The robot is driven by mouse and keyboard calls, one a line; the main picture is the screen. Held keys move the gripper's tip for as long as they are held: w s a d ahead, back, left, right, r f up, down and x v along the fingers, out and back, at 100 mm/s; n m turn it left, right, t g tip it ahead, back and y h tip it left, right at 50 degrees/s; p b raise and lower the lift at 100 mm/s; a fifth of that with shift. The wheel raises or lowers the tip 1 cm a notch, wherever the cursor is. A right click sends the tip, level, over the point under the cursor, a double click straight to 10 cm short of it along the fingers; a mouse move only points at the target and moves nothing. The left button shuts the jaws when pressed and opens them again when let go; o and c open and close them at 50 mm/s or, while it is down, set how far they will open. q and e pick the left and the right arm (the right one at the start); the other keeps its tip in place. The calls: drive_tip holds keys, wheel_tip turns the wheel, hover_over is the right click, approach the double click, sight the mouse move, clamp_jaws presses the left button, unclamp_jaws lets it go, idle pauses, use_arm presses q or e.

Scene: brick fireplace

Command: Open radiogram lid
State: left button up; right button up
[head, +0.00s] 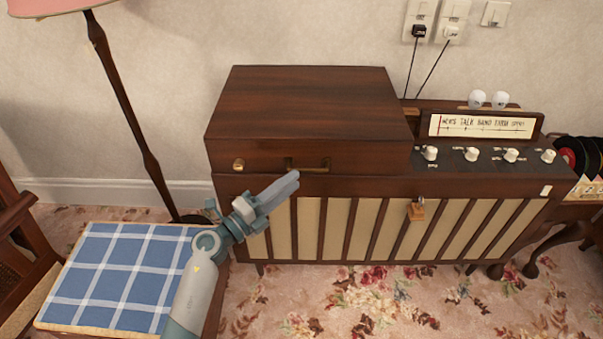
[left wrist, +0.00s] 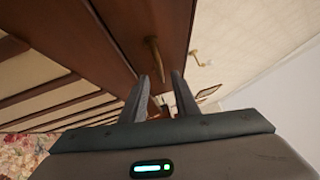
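The radiogram (head: 385,225) is a dark wooden cabinet against the wall. Its lid (head: 305,100) is the raised wooden box section at the left and looks shut. A brass handle (head: 322,168) is on the lid's front, with a round brass knob (head: 238,165) to its left. My left gripper (head: 294,178) is just in front of and below the handle, partly covering its view. In the left wrist view, the fingers (left wrist: 160,82) are apart with nothing seen between them, and a brass handle (left wrist: 153,60) shows just beyond their tips. I cannot tell whether they touch it. My right gripper is not in view.
A blue checked stool (head: 125,275) stands at the lower left beside my arm. A floor lamp (head: 125,110) stands behind it. Control knobs (head: 470,154) and a dial strip (head: 480,126) are right of the lid. A small padlock-like item (head: 416,211) hangs on the front.

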use_arm(q)
drive_tip(key=shift+x, duration=2.35)
clamp_jaws()
